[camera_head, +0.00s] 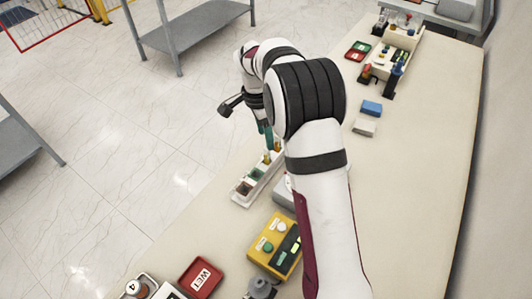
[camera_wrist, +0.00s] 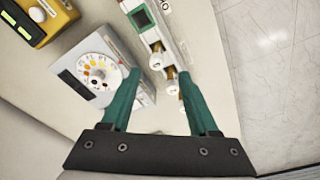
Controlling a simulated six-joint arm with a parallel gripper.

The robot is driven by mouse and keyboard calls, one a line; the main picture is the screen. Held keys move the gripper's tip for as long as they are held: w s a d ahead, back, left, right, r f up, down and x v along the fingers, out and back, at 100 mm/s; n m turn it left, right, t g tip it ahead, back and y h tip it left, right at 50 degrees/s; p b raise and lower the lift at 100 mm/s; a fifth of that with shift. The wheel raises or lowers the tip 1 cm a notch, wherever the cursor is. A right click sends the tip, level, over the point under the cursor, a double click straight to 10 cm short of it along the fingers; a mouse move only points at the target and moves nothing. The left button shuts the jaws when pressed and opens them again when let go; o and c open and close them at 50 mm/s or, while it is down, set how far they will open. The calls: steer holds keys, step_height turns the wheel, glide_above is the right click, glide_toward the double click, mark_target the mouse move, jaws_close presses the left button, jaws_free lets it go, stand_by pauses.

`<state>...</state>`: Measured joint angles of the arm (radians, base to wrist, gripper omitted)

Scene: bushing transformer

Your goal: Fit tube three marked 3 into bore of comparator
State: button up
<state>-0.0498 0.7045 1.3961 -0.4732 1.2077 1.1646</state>
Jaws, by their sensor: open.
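My gripper (camera_wrist: 158,74) is open, with its teal fingers spread and nothing held; in the head view it points down (camera_head: 267,133) over the far end of a white rack (camera_head: 240,200). Two white-capped amber tubes stand in the rack, an upper one (camera_wrist: 157,60) and a lower one (camera_wrist: 172,87), in the gap between my fingers as the wrist camera sees it. I cannot read their marks. The comparator (camera_wrist: 100,72), a grey box with a dial of coloured dots, is left of the rack; my left finger covers part of it. Its bore is not clear.
A yellow box (camera_head: 262,232) and a red tray marked WET (camera_head: 201,278) are in front. A white round piece marked 4 (camera_head: 133,287) is at the bottom left. The table's right side is clear.

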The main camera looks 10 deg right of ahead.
mark_target(267, 150)
steer(key=f, duration=0.6)
steer(key=shift+s+d+f, duration=0.25)
jaws_close()
